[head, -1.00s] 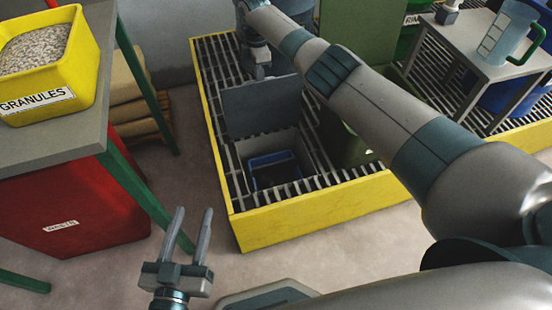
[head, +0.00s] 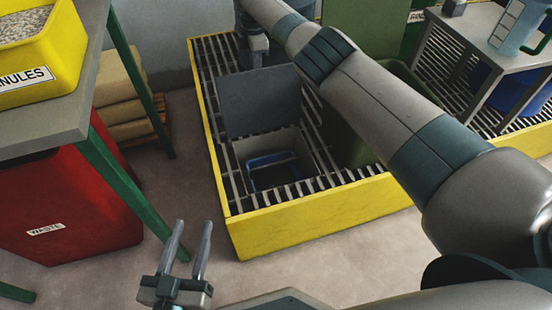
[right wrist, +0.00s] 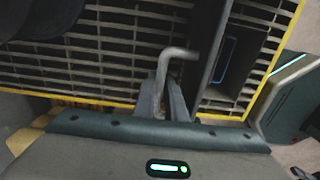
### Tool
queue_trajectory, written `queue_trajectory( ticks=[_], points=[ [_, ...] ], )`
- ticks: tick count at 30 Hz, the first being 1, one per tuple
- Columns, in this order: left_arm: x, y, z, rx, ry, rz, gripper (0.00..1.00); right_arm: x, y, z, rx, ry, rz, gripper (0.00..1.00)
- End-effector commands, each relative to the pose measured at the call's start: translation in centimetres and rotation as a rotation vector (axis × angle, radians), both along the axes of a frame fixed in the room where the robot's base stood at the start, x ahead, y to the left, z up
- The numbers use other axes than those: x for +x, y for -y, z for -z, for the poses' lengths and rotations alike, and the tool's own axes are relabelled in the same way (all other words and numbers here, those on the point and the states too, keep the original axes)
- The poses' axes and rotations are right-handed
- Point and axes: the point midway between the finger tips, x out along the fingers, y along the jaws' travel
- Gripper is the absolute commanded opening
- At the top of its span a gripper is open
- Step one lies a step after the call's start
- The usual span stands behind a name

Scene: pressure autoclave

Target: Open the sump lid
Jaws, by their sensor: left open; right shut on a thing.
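The sump lid (head: 260,101) is a grey plate standing raised, roughly upright, at the back of the square sump opening (head: 271,160) in the yellow-edged grating. A blue-rimmed container (head: 272,166) sits down inside the opening. In the right wrist view my right gripper (right wrist: 166,98) is shut on a bent grey handle (right wrist: 178,54), beside the lid seen nearly edge-on (right wrist: 212,62). My left gripper (head: 187,252) is open and empty, low in front of the yellow edge.
A red waste bin (head: 70,205) stands under the bench (head: 60,125) at left, with a yellow granules tub (head: 38,60) on top. A small table with a jug (head: 515,25) stands at right. Floor before the grating is clear.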

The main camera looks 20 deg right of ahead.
Motion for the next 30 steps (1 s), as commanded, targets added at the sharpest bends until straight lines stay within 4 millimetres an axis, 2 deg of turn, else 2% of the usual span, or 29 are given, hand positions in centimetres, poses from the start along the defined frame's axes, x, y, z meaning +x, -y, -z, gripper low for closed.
queue_trajectory(
  ticks=[1, 12, 23, 24, 25, 30],
  points=[
    [0.0, 0.0, 0.8, 0.000, 0.000, 0.000, 0.42, 0.0, 0.1, 0.5, -0.001, -0.002, 0.000, 0.00],
    [0.0, 0.0, 3.3, 0.000, 0.000, 0.000, 0.42, 0.5, 0.0, 0.5, 0.000, -0.002, 0.000, 0.00],
    [0.0, 0.0, 3.4, 0.000, 0.000, 0.000, 0.42, 0.5, 0.0, 0.3, 0.000, -0.003, -0.001, 0.00],
    [0.0, 0.0, 3.4, 0.000, 0.000, 0.000, 0.42, 0.5, 0.0, 0.3, 0.000, -0.003, -0.001, 0.16],
    [0.0, 0.0, 3.4, 0.000, 0.000, 0.000, 0.42, 0.5, 0.0, 0.3, 0.000, -0.003, -0.001, 0.23],
    [0.0, 0.0, 3.4, 0.000, 0.000, 0.000, 0.42, 0.6, 0.0, 0.2, 0.000, -0.002, -0.001, 0.25]
  ],
)
